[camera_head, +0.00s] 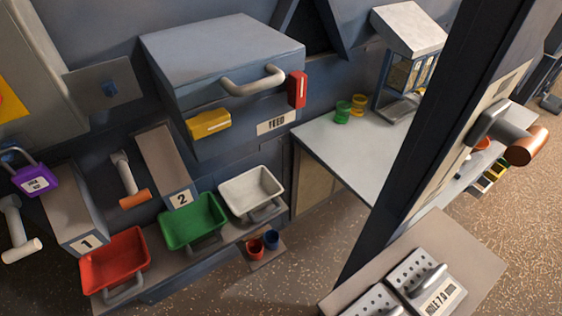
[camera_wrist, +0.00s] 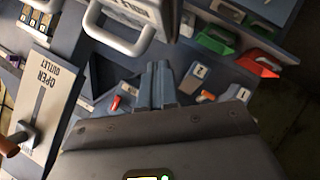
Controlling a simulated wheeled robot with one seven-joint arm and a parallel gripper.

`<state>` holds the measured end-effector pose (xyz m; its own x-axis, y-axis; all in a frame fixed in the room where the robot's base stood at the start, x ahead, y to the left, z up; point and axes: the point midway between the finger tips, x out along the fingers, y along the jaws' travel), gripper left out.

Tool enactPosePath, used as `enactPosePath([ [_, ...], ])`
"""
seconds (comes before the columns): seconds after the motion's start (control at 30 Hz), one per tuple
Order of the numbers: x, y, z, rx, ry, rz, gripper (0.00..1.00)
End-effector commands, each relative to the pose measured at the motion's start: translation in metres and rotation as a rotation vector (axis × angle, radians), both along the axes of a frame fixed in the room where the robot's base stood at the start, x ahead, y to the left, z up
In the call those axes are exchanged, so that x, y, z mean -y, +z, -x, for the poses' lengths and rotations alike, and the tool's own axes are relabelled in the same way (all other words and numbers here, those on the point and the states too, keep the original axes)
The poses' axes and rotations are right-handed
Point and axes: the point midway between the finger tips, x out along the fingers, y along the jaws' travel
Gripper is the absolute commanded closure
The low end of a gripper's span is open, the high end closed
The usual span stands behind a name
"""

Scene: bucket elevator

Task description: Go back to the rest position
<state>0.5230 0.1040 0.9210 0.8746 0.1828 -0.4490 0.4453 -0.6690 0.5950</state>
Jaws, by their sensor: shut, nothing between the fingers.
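My gripper (camera_wrist: 163,82) shows in the wrist view, at the middle of the picture. Its two grey fingers are together, with nothing seen between them. It points toward the machine front, with the red tray (camera_wrist: 263,64) and green tray (camera_wrist: 216,42) up and to the right of it. I cannot tell how far the fingertips are from the machine; no contact is clear. My gripper is not seen in the head view.
The head view shows the FEED box (camera_head: 222,65), red (camera_head: 115,262), green (camera_head: 193,222) and white (camera_head: 250,190) trays, a dark post (camera_head: 440,130) with a copper-ended lever (camera_head: 524,147), and a grey table (camera_head: 345,150). In the wrist view, an OUTLET panel (camera_wrist: 40,108) is at left.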

Motion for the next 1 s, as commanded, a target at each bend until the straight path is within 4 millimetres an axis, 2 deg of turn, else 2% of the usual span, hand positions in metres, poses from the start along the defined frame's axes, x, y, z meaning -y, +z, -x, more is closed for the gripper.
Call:
enactPosePath([
  [0.03,0.013,0.002,0.013,-0.016,-0.039,-0.067,1.00],
  [0.17,0.040,0.018,0.042,-0.016,-0.147,-0.269,1.00],
  [0.4,0.085,0.064,0.085,0.058,-0.368,-0.585,1.00],
  [0.6,0.103,0.086,0.100,0.111,-0.455,-0.693,1.00],
  [1.0,0.104,0.087,0.100,0.117,-0.462,-0.702,1.00],
])
